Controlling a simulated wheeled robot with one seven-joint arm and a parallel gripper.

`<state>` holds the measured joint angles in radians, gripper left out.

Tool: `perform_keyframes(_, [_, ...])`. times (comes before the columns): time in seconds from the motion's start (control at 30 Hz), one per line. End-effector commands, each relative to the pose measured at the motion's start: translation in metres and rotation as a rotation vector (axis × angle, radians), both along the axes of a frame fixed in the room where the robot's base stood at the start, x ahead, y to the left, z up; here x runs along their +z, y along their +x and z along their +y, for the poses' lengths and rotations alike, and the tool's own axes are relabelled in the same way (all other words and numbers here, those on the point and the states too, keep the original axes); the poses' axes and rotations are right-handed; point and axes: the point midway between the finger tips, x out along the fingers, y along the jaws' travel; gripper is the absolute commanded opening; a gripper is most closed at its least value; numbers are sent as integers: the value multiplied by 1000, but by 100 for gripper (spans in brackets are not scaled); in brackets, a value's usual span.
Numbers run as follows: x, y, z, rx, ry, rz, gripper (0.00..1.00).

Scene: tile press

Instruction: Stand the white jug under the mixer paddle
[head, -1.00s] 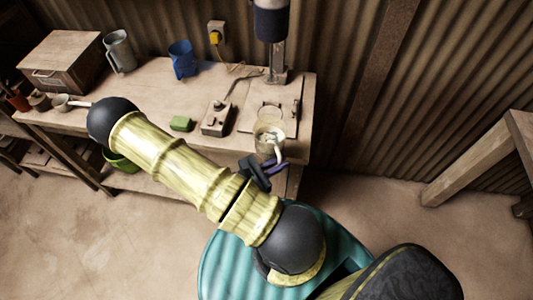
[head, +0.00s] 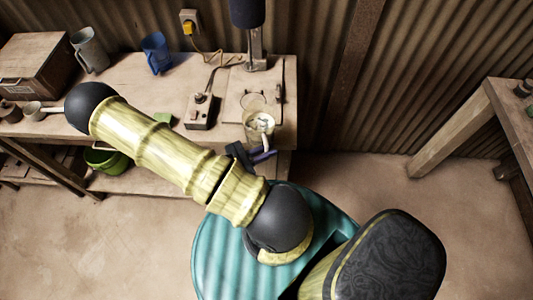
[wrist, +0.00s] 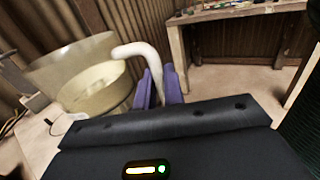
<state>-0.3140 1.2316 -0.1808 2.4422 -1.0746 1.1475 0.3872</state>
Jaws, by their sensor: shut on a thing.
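The jug (head: 259,128) is pale cream with a white handle and sits at the bench's front right corner in the head view. In the wrist view the jug (wrist: 85,80) is at the left, roughly upright. My gripper (head: 264,155) has purple fingers shut on the handle; in the wrist view the gripper (wrist: 160,88) is at the handle's lower end. I cannot tell whether the jug's base touches the bench. The mixer (head: 256,48) stands behind it, with a post and dark head. Its paddle is not clearly visible. A ring (head: 253,99) shows on the board between them.
A control box (head: 200,112) with a cable stands left of the mixer board on the bench (head: 125,85). A blue jug (head: 156,55), a grey jug (head: 88,52) and a wooden box (head: 35,65) stand further left. Another table (head: 470,115) is at the right.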

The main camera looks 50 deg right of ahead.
Motion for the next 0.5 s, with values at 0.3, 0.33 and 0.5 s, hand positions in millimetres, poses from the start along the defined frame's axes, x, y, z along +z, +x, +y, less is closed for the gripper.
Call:
perform_keyframes(0.3, [-6,18,-15,-2,-3,-3,0])
perform_keyframes(0.33, [-7,20,-16,-2,-3,-3,0])
perform_keyframes(0.5, [-10,30,-24,-2,-4,-4,0])
